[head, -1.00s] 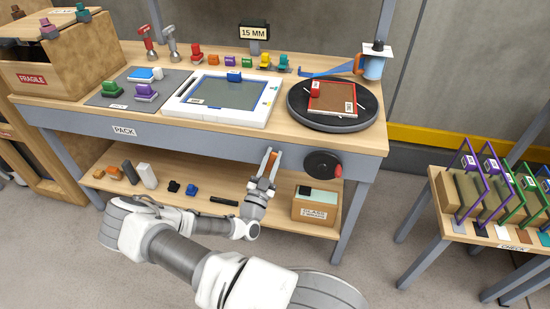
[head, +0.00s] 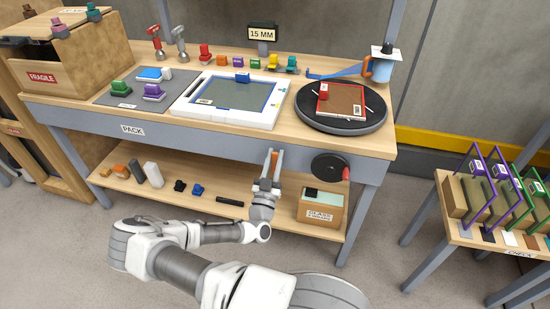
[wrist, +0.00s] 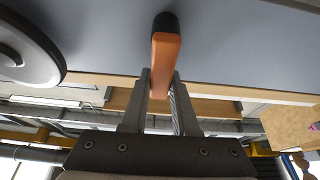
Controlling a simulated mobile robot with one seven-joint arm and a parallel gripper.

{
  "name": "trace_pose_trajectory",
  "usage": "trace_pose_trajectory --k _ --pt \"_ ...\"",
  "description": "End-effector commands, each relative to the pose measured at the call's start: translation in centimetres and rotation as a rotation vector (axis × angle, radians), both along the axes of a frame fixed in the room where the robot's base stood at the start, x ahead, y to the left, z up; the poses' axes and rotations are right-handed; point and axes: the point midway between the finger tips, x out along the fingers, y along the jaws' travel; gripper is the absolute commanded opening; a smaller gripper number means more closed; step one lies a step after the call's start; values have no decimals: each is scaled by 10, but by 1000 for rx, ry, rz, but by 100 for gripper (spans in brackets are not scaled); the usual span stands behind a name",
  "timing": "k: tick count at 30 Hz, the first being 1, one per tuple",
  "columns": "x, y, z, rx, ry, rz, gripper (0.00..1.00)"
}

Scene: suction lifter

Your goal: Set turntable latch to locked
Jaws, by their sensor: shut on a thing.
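The turntable (head: 312,115) is a dark round disc on the bench's right end, bearing a red-framed panel (head: 343,103). An orange lever (wrist: 166,62) with a black pivot end sits at the bench's front apron, below and left of the turntable; it looks like the latch. In the head view the lever (head: 274,159) is partly hidden by my fingers. My gripper (head: 273,168) points up at the apron and is shut on the lever. In the wrist view my gripper (wrist: 160,100) has one finger on each side of it. I see no locked mark.
A black handwheel (head: 328,167) with a red knob is on the apron just right of my gripper. The lower shelf (head: 225,190) holds several small items and a cardboard box (head: 320,212). A side table (head: 470,232) with coloured frames stands at the right.

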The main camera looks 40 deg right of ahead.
Motion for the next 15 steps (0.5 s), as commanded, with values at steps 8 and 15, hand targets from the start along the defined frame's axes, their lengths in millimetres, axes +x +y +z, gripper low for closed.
trace_pose_trajectory --k 8,15 --pt "0 1 0 -1 3 1 52" --pt "0 0 0 1 1 1 57"
